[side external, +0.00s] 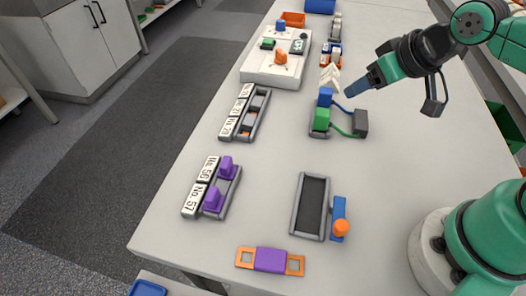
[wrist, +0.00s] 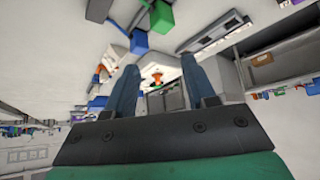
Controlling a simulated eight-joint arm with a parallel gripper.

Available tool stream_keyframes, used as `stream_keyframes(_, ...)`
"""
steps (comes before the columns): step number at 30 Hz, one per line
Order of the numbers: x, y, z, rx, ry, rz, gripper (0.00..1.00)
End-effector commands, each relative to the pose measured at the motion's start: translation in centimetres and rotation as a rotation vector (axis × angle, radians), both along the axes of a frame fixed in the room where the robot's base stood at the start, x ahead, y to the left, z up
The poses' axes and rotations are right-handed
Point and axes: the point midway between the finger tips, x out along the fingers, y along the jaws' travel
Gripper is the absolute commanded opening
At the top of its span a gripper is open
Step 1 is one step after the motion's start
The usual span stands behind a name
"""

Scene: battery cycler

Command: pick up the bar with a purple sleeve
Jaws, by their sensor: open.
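The bar with a purple sleeve (side external: 270,260) lies flat near the front edge of the table in the side external view. It has orange ends with square openings, one on each side of the sleeve. My gripper (side external: 352,91) is far behind it, above the table near a green block and a blue block. In the wrist view my gripper (wrist: 157,82) shows two dark blue fingers spread apart with nothing between them. The bar does not show clearly in the wrist view.
A grey tray (side external: 298,207) with a blue and orange lever (side external: 340,222) stands behind the bar. A rack with purple clips (side external: 234,187) and number plates is to the left. A green block (side external: 321,119) with cables is below my gripper. Bare table lies around the bar.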

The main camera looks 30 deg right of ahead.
Motion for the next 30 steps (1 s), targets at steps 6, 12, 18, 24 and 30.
stream_keyframes(6, 0.1, 0.5, -0.1, 0.002, 0.011, 0.018, 0.5)
stream_keyframes(12, 0.3, 6.4, -1.0, 0.01, 0.147, 0.223, 0.5)
stream_keyframes(18, -2.5, 15.8, -3.8, -0.041, 0.381, 0.549, 0.5)
stream_keyframes(24, -7.1, 21.8, -6.7, -0.136, 0.554, 0.787, 0.5)
stream_keyframes(30, -9.4, 23.6, -8.0, -0.187, 0.619, 0.875, 0.5)
